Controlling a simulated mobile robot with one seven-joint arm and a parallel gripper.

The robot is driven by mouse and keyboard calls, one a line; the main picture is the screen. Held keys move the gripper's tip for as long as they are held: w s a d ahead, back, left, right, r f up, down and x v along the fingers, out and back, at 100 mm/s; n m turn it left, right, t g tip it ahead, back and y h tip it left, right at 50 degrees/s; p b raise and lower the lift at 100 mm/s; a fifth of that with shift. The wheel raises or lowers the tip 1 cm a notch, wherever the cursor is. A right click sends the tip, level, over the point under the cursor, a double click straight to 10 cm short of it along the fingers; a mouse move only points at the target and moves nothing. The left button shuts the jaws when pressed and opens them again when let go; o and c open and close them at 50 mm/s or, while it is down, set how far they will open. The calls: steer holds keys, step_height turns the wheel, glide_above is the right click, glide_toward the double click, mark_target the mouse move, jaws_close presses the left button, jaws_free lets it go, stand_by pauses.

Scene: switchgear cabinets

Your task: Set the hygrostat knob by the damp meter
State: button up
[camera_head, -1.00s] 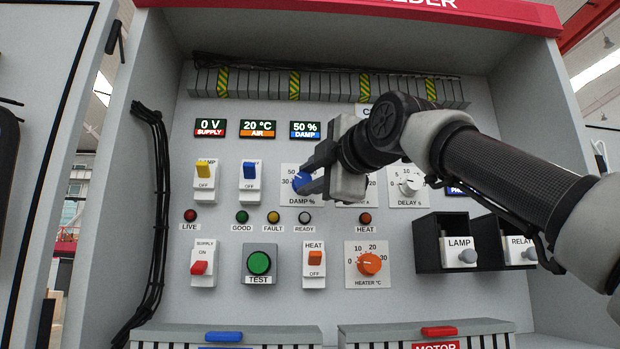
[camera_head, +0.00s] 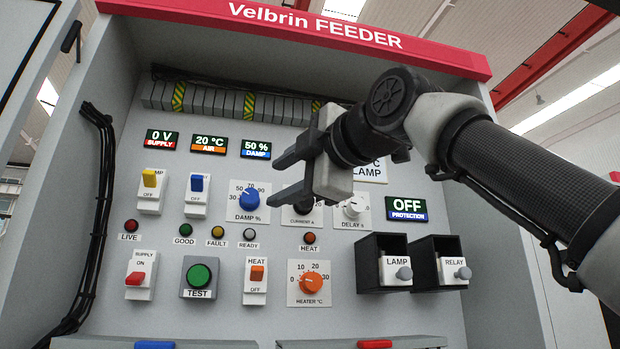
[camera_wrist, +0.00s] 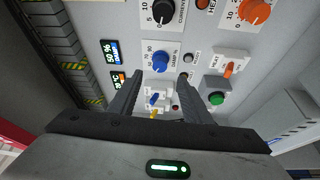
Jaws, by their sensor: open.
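The blue hygrostat knob (camera_head: 249,199) sits on a white plate marked DAMP %, its scale showing 30, 50, 70 and 90. It also shows in the wrist view (camera_wrist: 159,64), beyond and between the finger tips. The damp meter (camera_head: 255,149) reads 50 % above the knob; it shows sideways in the wrist view (camera_wrist: 109,50). My gripper (camera_head: 281,177) is open and empty, in front of the panel, right of the blue knob and apart from it. Its fingers point left in the head view and partly cover the CURRENT A dial. The knob's exact pointer setting is too small to read.
The current knob (camera_wrist: 163,12) and the delay knob (camera_head: 353,208) stand right of the damp knob. The orange heater knob (camera_head: 311,284), heat switch (camera_head: 256,273) and green test button (camera_head: 199,275) are below. LAMP (camera_head: 397,268) and RELAY (camera_head: 453,268) boxes jut out at lower right.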

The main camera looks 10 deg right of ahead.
steer(key=b+v, duration=0.1)
steer(key=v, duration=0.7)
